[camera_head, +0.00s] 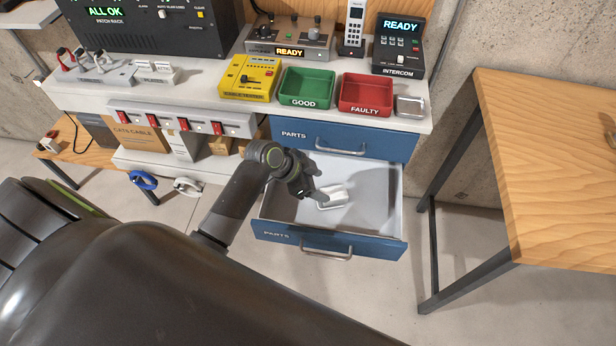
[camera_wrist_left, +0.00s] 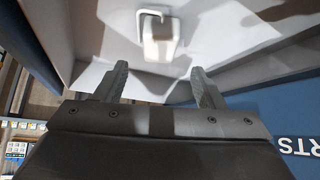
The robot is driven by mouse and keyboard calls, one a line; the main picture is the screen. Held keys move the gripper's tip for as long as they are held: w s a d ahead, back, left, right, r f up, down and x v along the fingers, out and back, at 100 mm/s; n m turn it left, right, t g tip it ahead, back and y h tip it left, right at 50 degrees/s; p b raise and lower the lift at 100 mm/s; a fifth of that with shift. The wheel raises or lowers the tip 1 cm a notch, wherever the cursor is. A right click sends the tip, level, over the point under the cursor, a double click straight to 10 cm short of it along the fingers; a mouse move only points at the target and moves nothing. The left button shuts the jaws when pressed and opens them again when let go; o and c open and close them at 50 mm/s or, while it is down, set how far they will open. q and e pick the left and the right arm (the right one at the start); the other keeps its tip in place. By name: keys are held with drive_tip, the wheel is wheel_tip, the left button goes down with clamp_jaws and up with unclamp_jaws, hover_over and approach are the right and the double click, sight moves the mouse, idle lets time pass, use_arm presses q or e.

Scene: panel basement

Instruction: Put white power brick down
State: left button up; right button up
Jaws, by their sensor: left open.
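The white power brick (camera_head: 335,197) lies on the floor of the open lower parts drawer (camera_head: 375,220). In the left wrist view the brick (camera_wrist_left: 160,40) sits just beyond my fingertips, with a gap between. My left gripper (camera_head: 312,192) is over the drawer beside the brick, and it hides part of the brick's left side in the head view. In the left wrist view the jaws (camera_wrist_left: 158,80) are apart with nothing between them. My right gripper is in neither view.
The upper blue drawer (camera_head: 350,140) is shut above the open one. The bench holds a green GOOD bin (camera_head: 307,86), a red FAULTY bin (camera_head: 366,94), a yellow tester (camera_head: 250,77) and an intercom (camera_head: 399,45). A wooden table (camera_head: 560,150) stands at the right.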

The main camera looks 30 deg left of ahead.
use_arm(q)
drive_tip(key=shift+v, duration=2.1)
